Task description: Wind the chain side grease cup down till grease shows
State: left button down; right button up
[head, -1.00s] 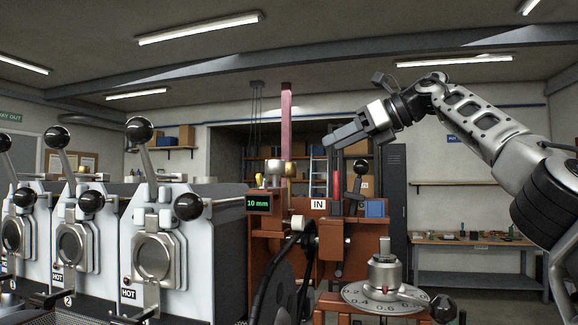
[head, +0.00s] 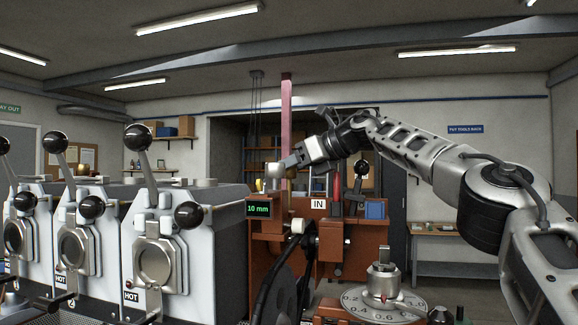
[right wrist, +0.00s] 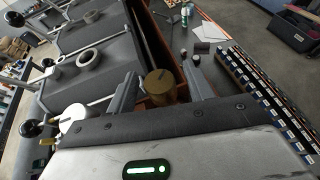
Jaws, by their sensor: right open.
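My right gripper (head: 290,163) reaches in from the right, over the top of the red-brown machine (head: 268,224). In the right wrist view its two fingers (right wrist: 163,72) stand apart, open. A round brass cup (right wrist: 160,86) with a dark mark on its top sits between them, with a gap visible on each side. I cannot tell from a label which cup is chain side. No grease is visible. My left gripper is not in view.
White roaster units with ball-ended levers (head: 138,138) stand at the left. A "10 mm" display (head: 259,209) and a red-handled tool (head: 337,184) are near the cups. A numbered dial (head: 376,303) stands lower right. A dark wheel (head: 276,287) is below.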

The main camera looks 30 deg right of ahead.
jog(key=c, duration=1)
jog(key=shift+o, duration=0.2)
jog(key=shift+f+m+h+b, duration=0.25)
jog(key=shift+m+h+b, duration=0.05)
jog(key=shift+b, duration=0.75)
jog(key=shift+f+m+t+h+b, duration=0.1)
jog(key=shift+m+t+h+b, duration=0.25)
jog(key=shift+b, duration=0.4)
jog(key=shift+m+h+b, duration=0.25)
jog(key=shift+h+b, duration=0.1)
jog(key=shift+b, duration=0.25)
jog(key=shift+r+m+t+h+b, duration=0.25)
jog(key=shift+m+h+b, duration=0.25)
jog(key=shift+h+b, duration=0.15)
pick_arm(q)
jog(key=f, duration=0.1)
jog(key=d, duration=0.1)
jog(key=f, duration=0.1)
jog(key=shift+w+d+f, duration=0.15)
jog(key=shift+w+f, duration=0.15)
pick_arm(e)
jog(key=shift+r, duration=0.15)
jog(key=o, duration=1)
jog(key=shift+c, duration=0.2)
